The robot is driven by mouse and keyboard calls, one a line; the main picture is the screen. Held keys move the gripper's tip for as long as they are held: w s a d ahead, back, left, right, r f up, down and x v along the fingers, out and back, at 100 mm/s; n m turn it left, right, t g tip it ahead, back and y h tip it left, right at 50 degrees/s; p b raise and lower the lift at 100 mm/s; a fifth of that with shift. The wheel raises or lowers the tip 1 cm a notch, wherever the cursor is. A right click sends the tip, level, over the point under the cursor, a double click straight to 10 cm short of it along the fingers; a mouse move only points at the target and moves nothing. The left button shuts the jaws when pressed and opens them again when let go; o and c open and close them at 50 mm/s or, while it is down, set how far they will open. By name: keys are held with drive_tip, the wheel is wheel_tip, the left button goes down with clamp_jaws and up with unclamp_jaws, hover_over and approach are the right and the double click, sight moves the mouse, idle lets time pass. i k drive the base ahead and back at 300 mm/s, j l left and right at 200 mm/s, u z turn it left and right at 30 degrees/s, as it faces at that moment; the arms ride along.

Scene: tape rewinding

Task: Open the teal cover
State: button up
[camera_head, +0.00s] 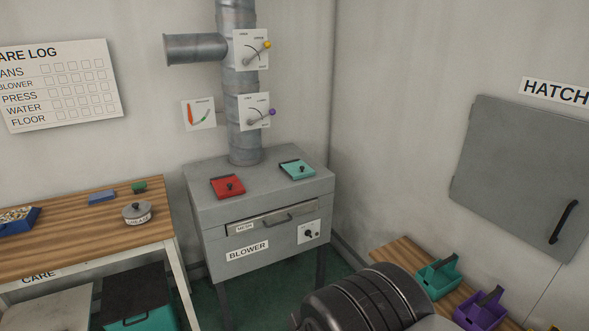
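The teal cover (297,169) is a small flat square with a black knob. It lies flat and looks closed on the right part of the top of the grey blower box (262,200). A similar red cover (228,187) with a black knob lies to its left, also flat. Nothing touches the teal cover. My gripper is not in view; a dark rounded part that looks like my own arm fills the bottom right of centre, in front of the blower.
A grey duct (243,90) with two lever plates rises behind the covers. The blower's front has a mesh drawer handle (276,220) and a black knob. A wooden table (75,246) stands left; teal and purple bins (438,276) sit right. Space above the teal cover looks clear.

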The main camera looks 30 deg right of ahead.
sight(297, 169)
drive_tip(key=i+l+z, duration=0.1)
drive_tip(key=i+l, duration=0.35)
drive_tip(key=i+l+z, duration=0.1)
drive_tip(key=i+l, duration=0.25)
drive_tip(key=i, duration=0.15)
drive_tip(key=i+l+z, duration=0.1)
drive_tip(key=i+l, duration=0.25)
drive_tip(key=i, duration=0.15)
drive_tip(key=i+l+z, duration=0.15)
drive_tip(key=i+l, duration=0.2)
drive_tip(key=i, duration=0.15)
drive_tip(key=i+l+z, duration=0.1)
drive_tip(key=i+l, duration=0.15)
drive_tip(key=i, duration=0.25)
